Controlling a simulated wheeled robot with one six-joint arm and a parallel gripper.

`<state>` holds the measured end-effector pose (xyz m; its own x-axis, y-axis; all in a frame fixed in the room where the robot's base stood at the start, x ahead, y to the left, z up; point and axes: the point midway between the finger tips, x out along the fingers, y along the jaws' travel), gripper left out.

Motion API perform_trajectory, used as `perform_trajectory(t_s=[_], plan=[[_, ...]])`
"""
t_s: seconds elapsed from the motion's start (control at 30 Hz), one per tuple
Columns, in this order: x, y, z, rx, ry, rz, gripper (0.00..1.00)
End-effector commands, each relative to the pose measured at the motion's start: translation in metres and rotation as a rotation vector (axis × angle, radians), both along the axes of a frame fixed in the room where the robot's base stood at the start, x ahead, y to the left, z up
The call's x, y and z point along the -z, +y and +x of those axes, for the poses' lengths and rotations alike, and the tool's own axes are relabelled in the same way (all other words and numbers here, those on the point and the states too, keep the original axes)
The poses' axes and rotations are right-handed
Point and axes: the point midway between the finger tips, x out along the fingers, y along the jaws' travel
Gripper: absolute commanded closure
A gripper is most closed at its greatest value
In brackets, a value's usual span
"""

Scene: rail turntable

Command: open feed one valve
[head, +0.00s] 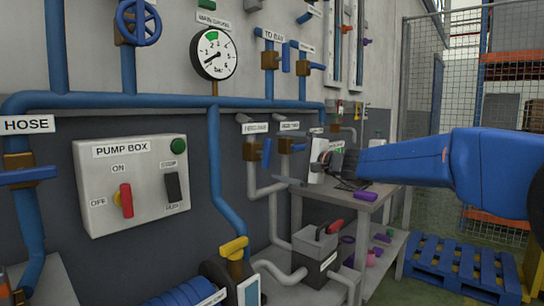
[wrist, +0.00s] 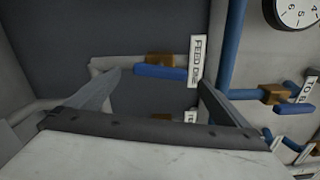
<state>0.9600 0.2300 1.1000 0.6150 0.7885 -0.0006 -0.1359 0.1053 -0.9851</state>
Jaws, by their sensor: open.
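The feed one valve has a brass body (head: 250,151) and a blue lever (head: 266,153) on a grey pipe, under a white label (head: 255,128). In the wrist view its blue lever (wrist: 160,72), brass body (wrist: 160,59) and label (wrist: 195,60) show beyond my fingers. The lever appears to run roughly along the pipe. My gripper (wrist: 160,78) is open and empty, with the lever seen between its fingertips; no contact shows, and the distance is hard to judge. In the head view my blue arm reaches in from the right.
The feed two valve (head: 285,146) sits close to the right of feed one. A pressure gauge (head: 213,54) and the pump box (head: 131,183) are on the wall. A grey bench (head: 363,200) stands below my arm, and a blue pallet (head: 461,268) lies on the floor.

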Motion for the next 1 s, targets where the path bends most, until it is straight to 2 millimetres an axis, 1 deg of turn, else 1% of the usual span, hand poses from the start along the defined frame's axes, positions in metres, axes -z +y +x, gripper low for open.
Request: perform_trajectory(t_s=[0.03,0.3,0.5,0.7,1.0], plan=[[-0.001,-0.01,-0.007,0.003,-0.001,0.0,0.0],[-0.001,-0.051,-0.039,0.002,-0.001,0.0,0.0],[0.0,-0.073,-0.056,0.001,0.0,0.0,0.0],[0.001,-0.081,-0.064,-0.001,0.001,-0.001,0.0],[0.001,-0.082,-0.064,-0.001,0.001,-0.001,0.0]])
